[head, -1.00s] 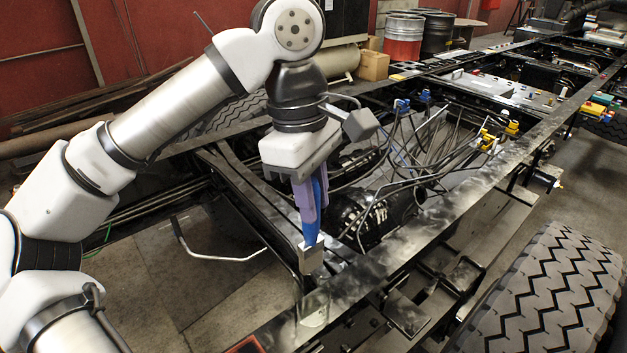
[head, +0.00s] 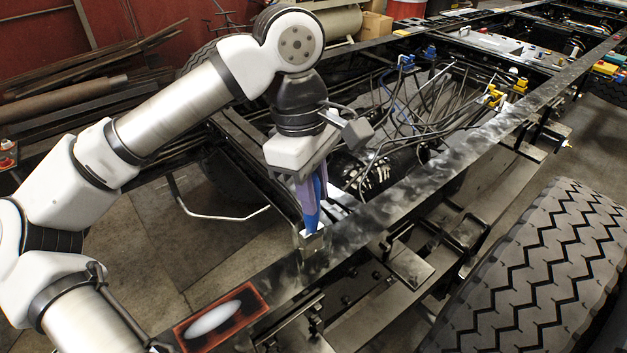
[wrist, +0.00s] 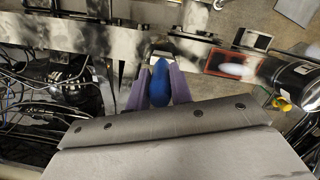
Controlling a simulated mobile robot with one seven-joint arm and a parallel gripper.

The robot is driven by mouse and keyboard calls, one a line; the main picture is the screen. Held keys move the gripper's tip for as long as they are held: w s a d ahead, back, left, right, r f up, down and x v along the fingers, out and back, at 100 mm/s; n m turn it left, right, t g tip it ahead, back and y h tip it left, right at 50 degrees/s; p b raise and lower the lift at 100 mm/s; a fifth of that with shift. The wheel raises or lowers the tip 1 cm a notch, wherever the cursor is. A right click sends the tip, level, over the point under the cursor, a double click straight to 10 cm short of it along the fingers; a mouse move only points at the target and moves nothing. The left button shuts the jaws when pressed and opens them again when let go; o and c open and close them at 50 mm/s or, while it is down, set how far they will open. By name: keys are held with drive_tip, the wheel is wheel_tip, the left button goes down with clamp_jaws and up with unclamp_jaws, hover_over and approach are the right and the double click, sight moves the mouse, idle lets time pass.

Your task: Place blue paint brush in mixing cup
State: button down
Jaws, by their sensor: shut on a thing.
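My gripper (head: 313,205), with purple fingers, is shut on the blue paint brush (head: 313,217). In the head view the brush hangs down, its pale metallic lower end over the dark frame rail. I cannot tell whether that end touches the rail. In the wrist view the brush's rounded blue handle (wrist: 158,84) sits between both purple fingers. No mixing cup shows clearly in the head view. A dark cylinder with a shiny rim (wrist: 293,77) lies at the right of the wrist view; I cannot tell whether it is the cup.
A red-rimmed tray with a white patch (head: 182,328) lies on the rail, at the head view's lower left of the brush. Cables and hoses (head: 425,110) crowd the chassis behind the gripper. A large tire (head: 540,265) stands at right. Bare floor shows at left.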

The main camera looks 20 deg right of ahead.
drive_tip(key=shift+f, duration=0.5)
drive_tip(key=c, duration=1.2)
unclamp_jaws()
drive_tip(key=shift+o, duration=0.2)
drive_tip(key=shift+w+a, duration=0.1)
drive_tip(key=shift+w+a+b, duration=0.35)
drive_tip(key=shift+w+a, duration=0.1)
